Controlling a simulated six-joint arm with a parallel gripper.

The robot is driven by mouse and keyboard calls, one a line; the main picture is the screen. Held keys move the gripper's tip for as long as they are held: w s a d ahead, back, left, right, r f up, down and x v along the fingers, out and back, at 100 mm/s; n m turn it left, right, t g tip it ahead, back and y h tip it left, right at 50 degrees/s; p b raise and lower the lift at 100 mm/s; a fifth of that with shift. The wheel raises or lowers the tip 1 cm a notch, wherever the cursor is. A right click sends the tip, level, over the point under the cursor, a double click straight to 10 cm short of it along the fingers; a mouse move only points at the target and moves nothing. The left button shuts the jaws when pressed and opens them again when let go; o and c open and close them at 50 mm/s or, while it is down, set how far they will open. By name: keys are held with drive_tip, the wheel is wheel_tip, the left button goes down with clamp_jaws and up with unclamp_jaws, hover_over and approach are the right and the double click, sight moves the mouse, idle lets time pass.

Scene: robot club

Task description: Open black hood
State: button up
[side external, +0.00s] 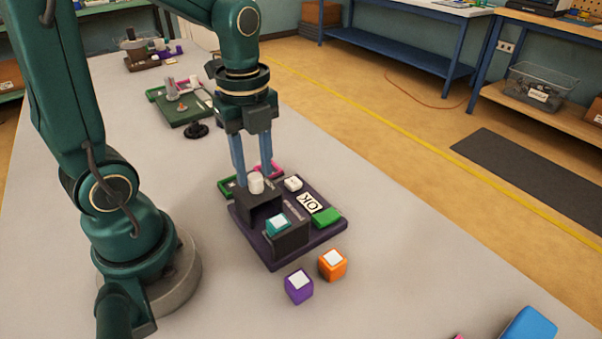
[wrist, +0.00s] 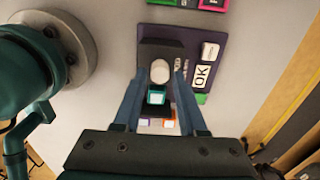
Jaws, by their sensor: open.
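The black hood (side external: 262,196) stands on a dark purple board (side external: 325,238), with a white round knob (side external: 256,183) on its top. It also shows in the wrist view (wrist: 150,53), with the knob (wrist: 160,71) there. A dark block-shaped part (side external: 290,242) stands in front, and a teal cube with a white top (side external: 278,223) sits by it, partly hidden. My gripper (side external: 253,180) points down with blue fingers apart. In the wrist view my gripper (wrist: 158,76) has one finger on each side of the knob. Whether they touch it I cannot tell.
A purple cube (side external: 299,286) and an orange cube (side external: 332,264) lie on the table before the board. An OK card (side external: 310,203), a white block (side external: 293,184) and a green block (side external: 326,217) are on its right.

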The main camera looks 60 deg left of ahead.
drive_tip(key=shift+r, duration=2.15)
drive_tip(key=shift+d+r, duration=0.2)
drive_tip(key=shift+r, duration=0.05)
drive_tip(key=s+d+n+t, duration=0.2)
drive_tip(key=n, duration=0.7)
drive_tip(key=s+d+r+n+t, duration=0.1)
drive_tip(key=s+d+n+t, duration=0.1)
drive_tip(key=n, duration=0.7)
drive_tip(key=shift+d+t, duration=0.25)
drive_tip(key=shift+t, duration=0.55)
